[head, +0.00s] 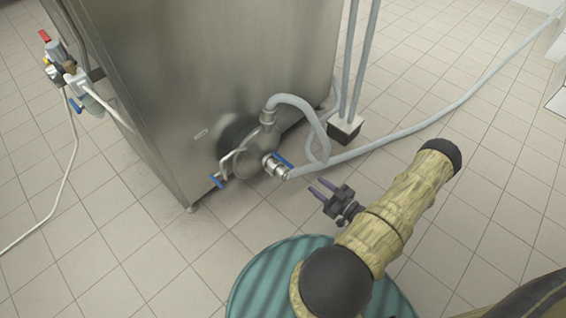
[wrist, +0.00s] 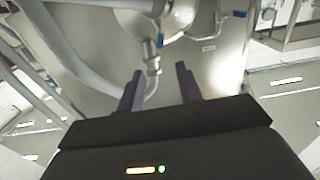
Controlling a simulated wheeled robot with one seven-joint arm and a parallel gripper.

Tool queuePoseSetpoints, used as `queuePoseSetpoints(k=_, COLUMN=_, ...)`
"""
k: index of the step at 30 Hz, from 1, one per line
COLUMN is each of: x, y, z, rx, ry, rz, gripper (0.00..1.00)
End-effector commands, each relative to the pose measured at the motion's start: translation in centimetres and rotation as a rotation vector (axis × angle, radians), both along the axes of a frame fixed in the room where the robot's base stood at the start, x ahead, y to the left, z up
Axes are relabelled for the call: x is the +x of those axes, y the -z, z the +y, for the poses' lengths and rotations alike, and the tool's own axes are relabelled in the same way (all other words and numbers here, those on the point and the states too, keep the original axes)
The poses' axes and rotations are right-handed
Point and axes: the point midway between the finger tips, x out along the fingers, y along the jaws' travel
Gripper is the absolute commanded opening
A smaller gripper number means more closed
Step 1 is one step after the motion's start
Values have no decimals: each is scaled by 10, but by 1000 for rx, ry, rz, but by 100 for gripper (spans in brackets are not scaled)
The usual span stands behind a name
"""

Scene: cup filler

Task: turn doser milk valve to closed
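A steel valve (head: 272,166) with a blue lever (head: 283,160) sits on the fitting low on the steel machine, where a grey hose joins. A second blue handle (head: 216,181) is further left on the same fitting. Neither is labelled, so I cannot tell which is the doser milk valve. My gripper (head: 321,188) is open and empty, right of the hose valve and apart from it. In the wrist view, my gripper (wrist: 158,76) has its two purple fingers spread, with the valve body (wrist: 153,62) and a blue lever (wrist: 160,40) beyond them.
The steel machine (head: 205,80) fills the left and centre. A grey hose (head: 385,142) runs right across the floor, and another hose loops above the fitting. Vertical pipes (head: 356,60) stand on a block. A ribbed teal round thing (head: 255,280) is at the front.

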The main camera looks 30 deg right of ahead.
Motion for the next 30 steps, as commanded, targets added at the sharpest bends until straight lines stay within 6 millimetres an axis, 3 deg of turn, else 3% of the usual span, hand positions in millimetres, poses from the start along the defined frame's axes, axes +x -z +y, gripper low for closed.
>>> queuePoseSetpoints(k=14, x=1, y=1, z=2, rx=10, ry=2, rz=-21, gripper=35)
queuePoseSetpoints(k=20, x=22, y=3, z=11, rx=10, ry=-1, rz=-21, gripper=35)
queuePoseSetpoints(k=30, x=77, y=4, z=29, rx=9, ry=4, rz=-22, gripper=35)
